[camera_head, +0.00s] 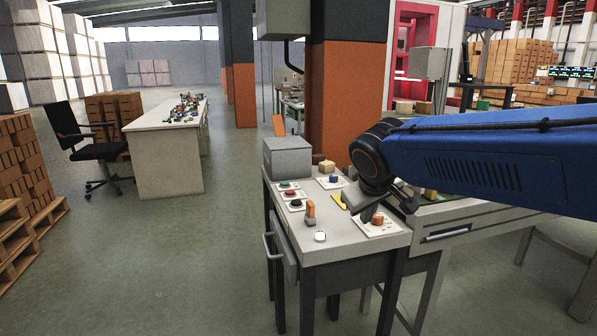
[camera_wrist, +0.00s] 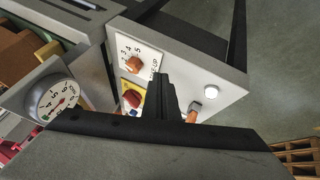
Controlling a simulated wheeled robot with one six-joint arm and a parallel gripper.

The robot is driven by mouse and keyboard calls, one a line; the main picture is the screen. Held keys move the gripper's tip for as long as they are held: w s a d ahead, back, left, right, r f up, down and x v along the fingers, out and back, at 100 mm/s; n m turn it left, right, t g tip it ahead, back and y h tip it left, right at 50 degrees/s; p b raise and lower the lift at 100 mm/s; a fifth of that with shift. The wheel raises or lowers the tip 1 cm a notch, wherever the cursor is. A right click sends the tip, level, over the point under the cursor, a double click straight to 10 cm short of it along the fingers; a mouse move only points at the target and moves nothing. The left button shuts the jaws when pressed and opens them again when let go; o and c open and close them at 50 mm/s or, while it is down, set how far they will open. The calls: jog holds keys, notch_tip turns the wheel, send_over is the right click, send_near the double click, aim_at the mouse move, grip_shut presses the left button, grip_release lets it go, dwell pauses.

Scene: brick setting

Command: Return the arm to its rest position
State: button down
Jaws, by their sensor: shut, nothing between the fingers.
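My gripper (camera_head: 364,208) hangs at the end of my blue arm (camera_head: 490,165), over the right part of a grey control table (camera_head: 345,250). In the wrist view the fingers (camera_wrist: 166,92) are shut together with nothing between them. The orange knob (camera_head: 378,219) on its numbered white plate is close to the fingertips in the head view. The wrist view shows this knob (camera_wrist: 134,64) to the left of the fingers, apart from them. A red knob (camera_wrist: 132,98) on a yellow plate is partly hidden near the fingers.
The table also carries an orange-topped lever (camera_head: 310,209), a white round button (camera_head: 320,237) and several coloured buttons (camera_head: 292,193). A grey box (camera_head: 287,157) stands at its back left. A dial gauge (camera_wrist: 57,99) shows in the wrist view. Open floor (camera_head: 170,260) lies to the left.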

jog(key=s+d+f+m, duration=0.1)
jog(key=s+d+f, duration=0.3)
jog(key=s, duration=0.4)
jog(key=s+d+f+m+g, duration=0.1)
jog(key=s+d+f, duration=0.3)
jog(key=s, duration=0.5)
jog(key=s+d+f+m+g+y, duration=0.1)
jog(key=s+d+f+m, duration=0.2)
jog(key=s, duration=0.6)
notch_tip(320, 180, down, 2)
jog(key=shift+s+d+f, duration=0.1)
jog(key=shift+s+d, duration=0.05)
jog(key=shift+d, duration=0.55)
